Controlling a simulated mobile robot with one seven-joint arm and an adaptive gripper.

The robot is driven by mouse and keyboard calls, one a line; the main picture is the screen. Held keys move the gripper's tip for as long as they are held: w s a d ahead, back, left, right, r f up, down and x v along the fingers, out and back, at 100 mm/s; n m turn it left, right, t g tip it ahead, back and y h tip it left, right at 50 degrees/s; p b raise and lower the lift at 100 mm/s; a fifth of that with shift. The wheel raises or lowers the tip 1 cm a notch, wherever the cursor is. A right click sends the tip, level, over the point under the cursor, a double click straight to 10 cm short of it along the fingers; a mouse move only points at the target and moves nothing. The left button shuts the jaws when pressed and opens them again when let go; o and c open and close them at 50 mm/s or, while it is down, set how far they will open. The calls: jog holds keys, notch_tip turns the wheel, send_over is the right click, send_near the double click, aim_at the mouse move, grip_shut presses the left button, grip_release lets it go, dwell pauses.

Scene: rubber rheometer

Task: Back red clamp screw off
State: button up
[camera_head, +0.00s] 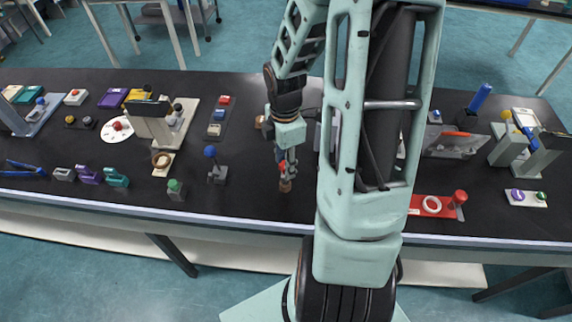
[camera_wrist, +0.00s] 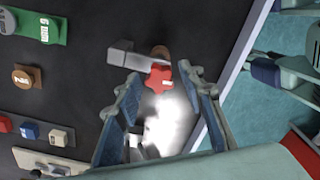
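A red lobed clamp screw (camera_wrist: 158,78) shows in the wrist view, in front of a grey block (camera_wrist: 128,57) on the black bench. In the head view a small patch of red (camera_head: 283,167) shows beside my fingers. My gripper (camera_wrist: 162,72) points down at the screw, its two fingers on either side of the red head. A gap shows between each fingertip and the screw, so the gripper looks open and empty. A brown round piece (camera_wrist: 160,51) lies just beyond the screw. A bright white glare between the fingers hides what lies below the screw.
A blue-knobbed lever (camera_head: 211,165) stands left of my gripper, with a green-topped block (camera_head: 175,189) farther left. A red base (camera_head: 425,206) with a white ring sits right, near the front edge. The black bench (camera_head: 245,200) is clear between lever and gripper.

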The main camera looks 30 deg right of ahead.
jog(key=m+b, duration=0.1)
jog(key=m, duration=0.5)
jog(key=shift+f+b, duration=0.1)
jog(key=shift+b, duration=0.25)
jog(key=m+b, duration=0.1)
jog(key=m, duration=0.5)
jog(key=shift+c, duration=0.2)
grip_shut()
jog(key=n, duration=0.3)
jog(key=shift+r+p, duration=0.2)
jog(key=shift+p, duration=0.2)
jog(key=shift+f+n, duration=0.1)
jog(key=shift+n, duration=0.7)
